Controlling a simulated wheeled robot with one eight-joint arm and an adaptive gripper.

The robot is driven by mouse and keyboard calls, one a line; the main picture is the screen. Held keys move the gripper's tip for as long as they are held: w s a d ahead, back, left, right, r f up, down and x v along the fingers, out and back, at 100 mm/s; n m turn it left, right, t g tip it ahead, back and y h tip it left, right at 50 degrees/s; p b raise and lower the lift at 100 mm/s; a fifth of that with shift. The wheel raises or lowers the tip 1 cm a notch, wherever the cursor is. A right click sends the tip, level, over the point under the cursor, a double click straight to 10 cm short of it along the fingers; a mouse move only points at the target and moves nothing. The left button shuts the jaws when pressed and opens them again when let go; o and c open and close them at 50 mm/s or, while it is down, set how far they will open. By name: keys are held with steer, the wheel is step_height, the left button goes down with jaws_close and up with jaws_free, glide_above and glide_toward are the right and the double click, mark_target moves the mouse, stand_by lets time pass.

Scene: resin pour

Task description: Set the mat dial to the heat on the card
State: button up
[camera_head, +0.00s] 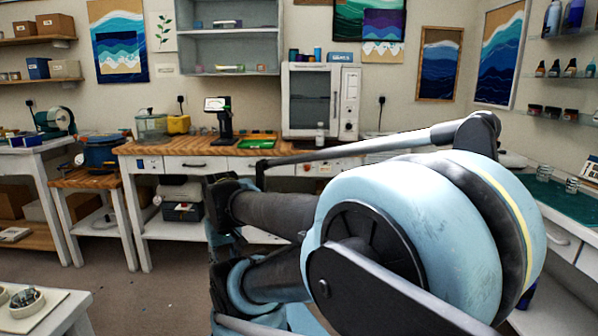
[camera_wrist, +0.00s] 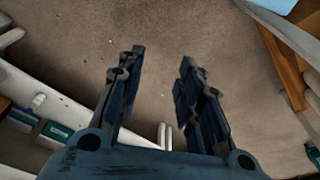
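My gripper (camera_wrist: 158,65) is open and empty in the wrist view, its two dark fingers well apart above the brown floor. In the head view my arm fills the right foreground, and I cannot make out the fingertips there. A green mat (camera_head: 257,142) lies on the wooden-topped back bench. Another, darker green mat (camera_head: 546,192) lies on the right-hand bench, partly behind my arm. I cannot pick out the mat's dial or a readable card in either view. The gripper is apart from both mats.
A white cabinet oven (camera_head: 311,100) with a control panel stands on the back bench (camera_head: 196,146). A black device with a small screen (camera_head: 222,118) stands left of it. Glass jars (camera_head: 544,172) stand on the right bench. Open floor (camera_head: 130,285) lies at left.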

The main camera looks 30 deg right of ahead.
steer(key=shift+w+d, duration=0.15)
steer(key=shift+w, duration=0.4)
